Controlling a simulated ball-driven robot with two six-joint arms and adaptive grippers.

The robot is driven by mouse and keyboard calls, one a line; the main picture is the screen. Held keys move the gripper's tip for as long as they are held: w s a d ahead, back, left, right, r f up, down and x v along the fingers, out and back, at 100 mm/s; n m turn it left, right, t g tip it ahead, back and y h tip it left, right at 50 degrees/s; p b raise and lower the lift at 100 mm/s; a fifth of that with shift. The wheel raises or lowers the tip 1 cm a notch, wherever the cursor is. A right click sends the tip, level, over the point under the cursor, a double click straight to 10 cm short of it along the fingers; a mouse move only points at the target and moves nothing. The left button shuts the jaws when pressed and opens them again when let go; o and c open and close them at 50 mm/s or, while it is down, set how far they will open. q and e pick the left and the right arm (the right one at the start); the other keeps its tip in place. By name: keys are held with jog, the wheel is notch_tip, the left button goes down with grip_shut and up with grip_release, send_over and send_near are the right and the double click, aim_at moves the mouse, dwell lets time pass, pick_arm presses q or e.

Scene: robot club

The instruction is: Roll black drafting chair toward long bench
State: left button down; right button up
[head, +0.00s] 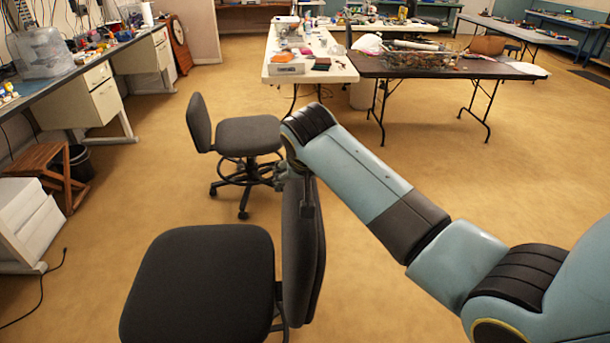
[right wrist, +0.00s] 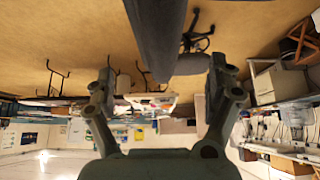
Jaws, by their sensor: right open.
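A black chair stands close in front of me, with its wide seat (head: 203,283) at the bottom and its upright backrest (head: 303,250) on the right. Its base is mostly hidden. A second black chair with a foot ring and casters (head: 248,135) stands just beyond it. My right gripper (head: 295,186) is at the top of the near backrest. In the right wrist view, the open fingers (right wrist: 162,72) lie either side of a dark backrest (right wrist: 165,35); contact cannot be told. A long bench (head: 75,68) runs along the left wall. My left gripper is out of view.
A white table (head: 340,72) and a dark folding table (head: 440,68) with clutter stand ahead. A wooden stool (head: 48,165), a black bin (head: 78,160) and white drawers (head: 28,222) are at left. Open floor (head: 150,190) lies between the chairs and the bench.

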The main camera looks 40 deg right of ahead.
aim_at(303, 187)
jog(key=x, duration=0.3)
jog(key=shift+b, duration=0.3)
jog(key=b+x, duration=0.6)
jog(key=shift+a, duration=0.1)
jog(key=shift+w+d+f+b, duration=0.25)
jog(key=shift+w+f+b, duration=0.05)
jog(key=shift+f+b, duration=0.2)
